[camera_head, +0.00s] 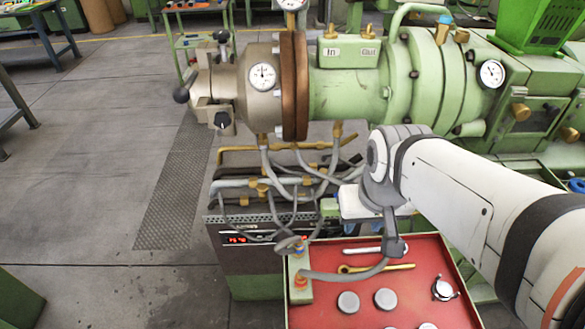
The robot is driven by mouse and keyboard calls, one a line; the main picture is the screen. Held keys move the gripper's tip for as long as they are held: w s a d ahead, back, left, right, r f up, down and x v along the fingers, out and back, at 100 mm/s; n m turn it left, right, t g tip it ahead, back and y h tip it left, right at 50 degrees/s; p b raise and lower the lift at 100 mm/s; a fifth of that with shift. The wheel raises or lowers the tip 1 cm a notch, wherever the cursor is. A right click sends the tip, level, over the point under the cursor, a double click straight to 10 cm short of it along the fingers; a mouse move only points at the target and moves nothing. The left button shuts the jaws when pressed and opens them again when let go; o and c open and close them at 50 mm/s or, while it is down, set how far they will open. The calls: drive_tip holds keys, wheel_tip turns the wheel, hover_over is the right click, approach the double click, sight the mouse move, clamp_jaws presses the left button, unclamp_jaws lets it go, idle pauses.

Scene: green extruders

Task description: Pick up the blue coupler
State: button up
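Small blue parts show in several places, and they are too small to tell which is the coupler. One is a blue-topped fitting (298,241) beside orange fittings (300,283) on a pale block at the tray's left edge. Another blue cap (445,19) sits on top of the green extruder. A third blue piece (577,185) is at the right edge. My arm reaches in from the right. My gripper (395,247) appears as a dark grey end over the back of the red tray, right of the blue-topped fitting. Its fingers are not clear.
The green extruder (345,90) spans behind, with hoses below. Floor at left is open.

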drive_tip(key=shift+o, duration=0.3)
drive_tip(key=shift+o, duration=0.7)
drive_tip(key=shift+w, duration=0.1)
drive_tip(key=shift+o, duration=1)
drive_tip(key=w+a+f+n+g, duration=0.1)
drive_tip(key=w+a+f, duration=0.3)
drive_tip(key=w+f, duration=0.3)
drive_tip(key=shift+w+a+f+n+b, duration=0.25)
drive_tip(key=shift+w+a+n+b, duration=0.15)
drive_tip(key=shift+w, duration=0.45)
drive_tip(key=n+g, duration=0.2)
hover_over(299, 238)
wheel_tip(299, 238, down, 12)
drive_tip(key=shift+d+f+b, duration=0.1)
drive_tip(key=shift+f+b, duration=0.15)
drive_tip(key=shift+b, duration=0.15)
drive_tip(key=shift+f, duration=4.1)
